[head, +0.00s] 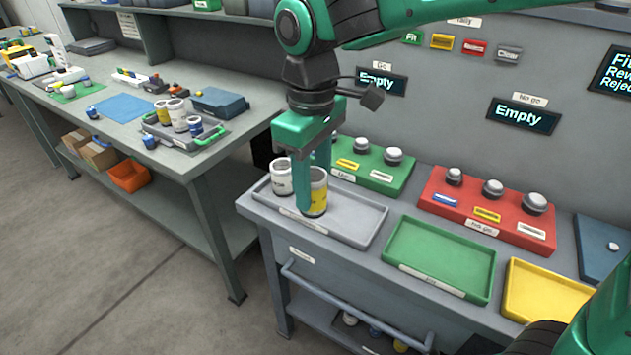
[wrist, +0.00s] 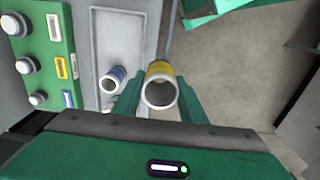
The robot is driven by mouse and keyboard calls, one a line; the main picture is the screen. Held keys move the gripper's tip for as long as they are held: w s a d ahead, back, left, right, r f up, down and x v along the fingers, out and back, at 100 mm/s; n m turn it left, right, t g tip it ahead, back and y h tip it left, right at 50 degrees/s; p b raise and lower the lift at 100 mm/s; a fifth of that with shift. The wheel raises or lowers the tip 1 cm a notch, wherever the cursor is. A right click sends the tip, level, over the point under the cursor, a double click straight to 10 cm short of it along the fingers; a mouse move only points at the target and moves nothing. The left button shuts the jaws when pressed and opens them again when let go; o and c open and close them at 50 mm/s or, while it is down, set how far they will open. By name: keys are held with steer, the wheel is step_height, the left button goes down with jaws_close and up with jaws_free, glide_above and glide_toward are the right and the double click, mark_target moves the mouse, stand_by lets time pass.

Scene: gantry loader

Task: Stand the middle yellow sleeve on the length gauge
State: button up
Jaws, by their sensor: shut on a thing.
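My gripper (head: 312,187) is shut on a white sleeve with a yellow band (head: 319,192), which stands upright between the fingers at the grey tray (head: 352,212). I cannot tell whether its bottom touches the tray. In the wrist view, the yellow sleeve (wrist: 160,90) shows its open end between the fingertips (wrist: 158,100). Another white sleeve (head: 281,178) stands in the tray just left of my gripper. A blue-banded sleeve (wrist: 114,79) shows beside the fingers in the wrist view. I cannot make out which thing is the length gauge.
A green block (head: 370,172) and a red block (head: 478,212) with grey-topped plugs stand behind the tray. A green tray (head: 440,262) and a yellow tray (head: 545,292) lie to the right. A left bench (head: 130,132) holds a tray with several sleeves. Two wall displays read "Empty".

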steer(key=shift+r, duration=2.25)
steer(key=shift+d, duration=0.1)
